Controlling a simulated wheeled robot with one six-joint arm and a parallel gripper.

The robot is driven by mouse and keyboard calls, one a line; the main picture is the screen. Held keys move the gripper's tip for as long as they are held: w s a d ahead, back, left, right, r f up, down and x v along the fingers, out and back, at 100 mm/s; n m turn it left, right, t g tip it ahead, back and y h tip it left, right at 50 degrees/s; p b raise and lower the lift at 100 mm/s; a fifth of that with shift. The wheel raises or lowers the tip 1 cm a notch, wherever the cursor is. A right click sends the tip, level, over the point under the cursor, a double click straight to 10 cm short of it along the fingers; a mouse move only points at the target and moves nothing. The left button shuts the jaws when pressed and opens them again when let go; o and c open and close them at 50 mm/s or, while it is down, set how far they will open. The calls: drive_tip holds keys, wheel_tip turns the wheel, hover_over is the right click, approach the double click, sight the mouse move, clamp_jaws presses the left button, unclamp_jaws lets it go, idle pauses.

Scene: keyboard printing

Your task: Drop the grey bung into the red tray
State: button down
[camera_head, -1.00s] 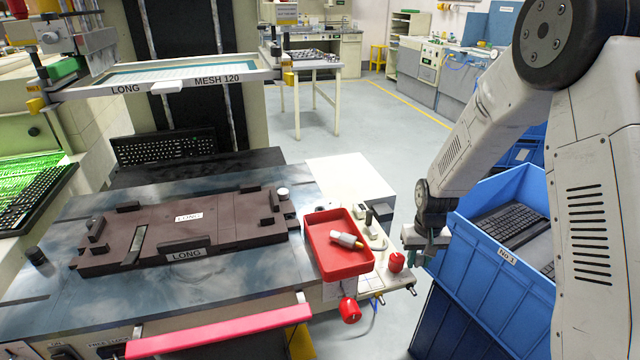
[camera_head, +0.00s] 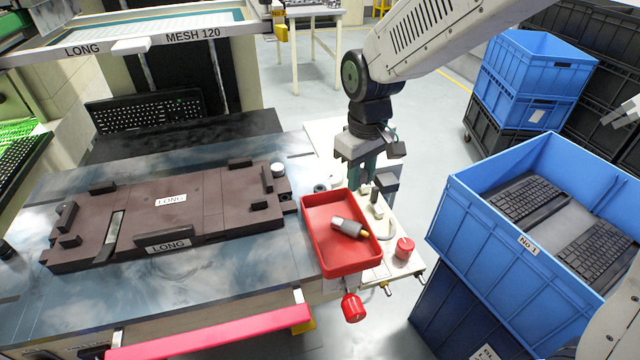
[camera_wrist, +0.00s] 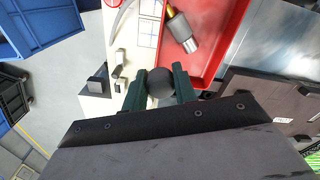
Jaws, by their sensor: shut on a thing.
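My gripper (camera_head: 366,180) is above the control panel, just behind the red tray (camera_head: 318,258). In the wrist view its two green fingers (camera_wrist: 160,88) are shut on the grey bung (camera_wrist: 160,82), a dark round piece. The bung cannot be made out clearly in the head view. The red tray also shows in the wrist view (camera_wrist: 235,25), up and right of the bung, close to the right finger. Inside the tray lies a grey-and-white tool with a yellow-orange tip (camera_head: 348,228).
A brown jig plate (camera_head: 200,205) marked LONG lies left of the tray. A dark upright knob (camera_head: 377,195) and a red button (camera_head: 404,247) stand on the panel. A blue crate (camera_head: 480,215) with keyboards stands to the right, across open floor.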

drive_tip(key=s+a+r+n, duration=0.2)
drive_tip(key=s+a+r, duration=0.1)
drive_tip(key=s, duration=0.1)
drive_tip(key=shift+w+d+f, duration=0.1)
drive_tip(key=shift+d+f, duration=0.05)
drive_tip(key=shift+f, duration=2.55)
drive_tip(key=c, duration=1)
unclamp_jaws()
drive_tip(key=shift+c, duration=0.2)
wheel_tip(320, 180, up, 8)
drive_tip(key=shift+f, duration=0.1)
